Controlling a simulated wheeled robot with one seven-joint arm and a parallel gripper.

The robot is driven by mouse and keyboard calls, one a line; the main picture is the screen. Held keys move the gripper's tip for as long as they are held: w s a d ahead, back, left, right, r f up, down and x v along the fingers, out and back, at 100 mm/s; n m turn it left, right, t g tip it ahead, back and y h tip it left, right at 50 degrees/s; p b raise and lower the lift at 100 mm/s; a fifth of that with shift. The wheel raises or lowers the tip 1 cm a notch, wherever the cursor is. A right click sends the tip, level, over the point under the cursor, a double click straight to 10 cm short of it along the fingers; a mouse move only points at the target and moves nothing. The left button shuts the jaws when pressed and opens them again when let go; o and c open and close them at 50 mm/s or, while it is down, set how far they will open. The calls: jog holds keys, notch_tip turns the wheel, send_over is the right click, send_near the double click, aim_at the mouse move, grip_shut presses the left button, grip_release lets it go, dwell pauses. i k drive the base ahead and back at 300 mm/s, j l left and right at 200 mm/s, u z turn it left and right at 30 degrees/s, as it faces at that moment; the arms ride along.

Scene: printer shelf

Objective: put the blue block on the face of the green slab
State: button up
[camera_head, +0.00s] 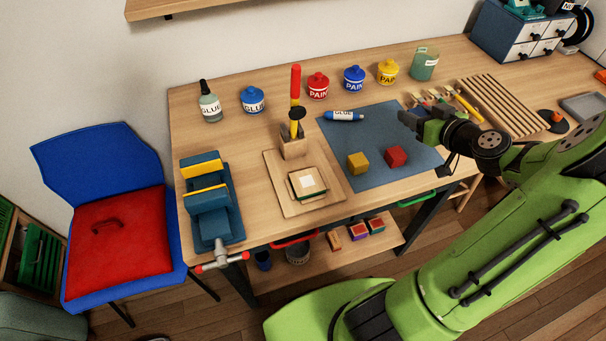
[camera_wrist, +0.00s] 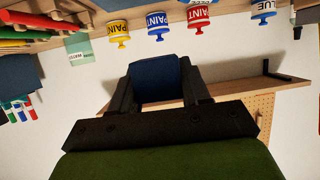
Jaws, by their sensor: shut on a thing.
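My gripper (camera_head: 412,122) is above the right part of the blue mat (camera_head: 345,185). In the wrist view its two fingers (camera_wrist: 158,84) are shut on the blue block (camera_wrist: 154,77), one on each side. I cannot make out the block clearly in the head view. The green slab (camera_head: 293,191) shows as a dark green edge on a wooden board (camera_head: 279,172), left of the mat. A pale square layer with a smaller white piece lies on it and covers most of its top. My gripper is well to the right of the slab.
A yellow block (camera_head: 357,163) and a red block (camera_head: 395,156) stand on the mat. A holder (camera_head: 295,146) with upright tools stands just behind the slab. A blue vise (camera_head: 212,215) is at left. A glue tube (camera_head: 344,115) and paint pots (camera_head: 354,79) are farther back.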

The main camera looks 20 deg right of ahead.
aim_at(308, 181)
jog(key=j, duration=1.35)
jog(key=k, duration=0.05)
